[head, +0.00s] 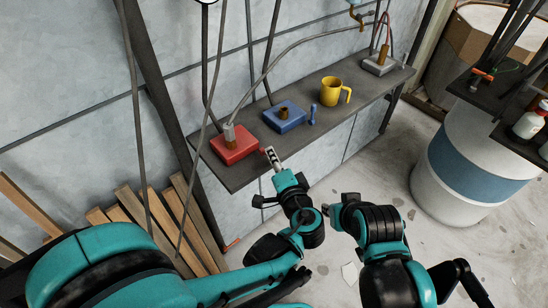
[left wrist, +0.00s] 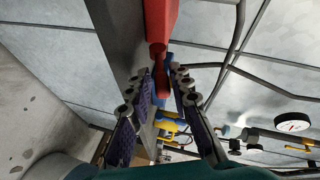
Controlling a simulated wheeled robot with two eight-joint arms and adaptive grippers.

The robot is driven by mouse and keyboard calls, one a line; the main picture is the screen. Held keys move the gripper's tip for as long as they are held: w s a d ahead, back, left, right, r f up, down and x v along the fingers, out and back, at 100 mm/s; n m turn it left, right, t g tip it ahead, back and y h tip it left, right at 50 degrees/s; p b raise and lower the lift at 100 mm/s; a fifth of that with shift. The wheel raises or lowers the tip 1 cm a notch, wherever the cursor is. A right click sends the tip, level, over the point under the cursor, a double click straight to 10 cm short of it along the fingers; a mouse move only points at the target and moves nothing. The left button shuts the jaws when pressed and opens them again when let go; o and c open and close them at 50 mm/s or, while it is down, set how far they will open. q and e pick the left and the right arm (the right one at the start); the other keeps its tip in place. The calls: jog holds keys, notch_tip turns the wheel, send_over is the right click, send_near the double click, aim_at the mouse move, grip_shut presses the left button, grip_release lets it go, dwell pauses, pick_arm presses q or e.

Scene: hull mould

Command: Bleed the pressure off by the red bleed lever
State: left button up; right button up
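The red block (head: 234,143) sits at the near left end of a dark shelf, with a hose fitting on top. A short red lever (left wrist: 160,80) sticks out from the red block (left wrist: 160,18) in the left wrist view. My left gripper (head: 270,156) is at the shelf's front edge, just right of the red block. In the left wrist view its two fingers (left wrist: 164,88) are apart, with the lever between them; I cannot tell whether either touches it. My right gripper (head: 333,210) is low, away from the shelf; its fingers are too small to judge.
On the shelf (head: 240,176) stand a blue block (head: 284,117), a small blue cylinder (head: 312,115), a yellow mug (head: 334,92) and a grey box (head: 380,64) with hoses. Hoses hang above it. Wooden boards (head: 190,215) lean below left. A white and blue drum (head: 470,165) stands right.

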pick_arm(q)
jog(key=shift+o, duration=0.3)
jog(key=shift+s+d+r, duration=0.1)
jog(key=shift+s+d, duration=0.05)
jog(key=shift+s, duration=0.15)
jog(key=v, duration=0.6)
jog(key=shift+s, duration=0.4)
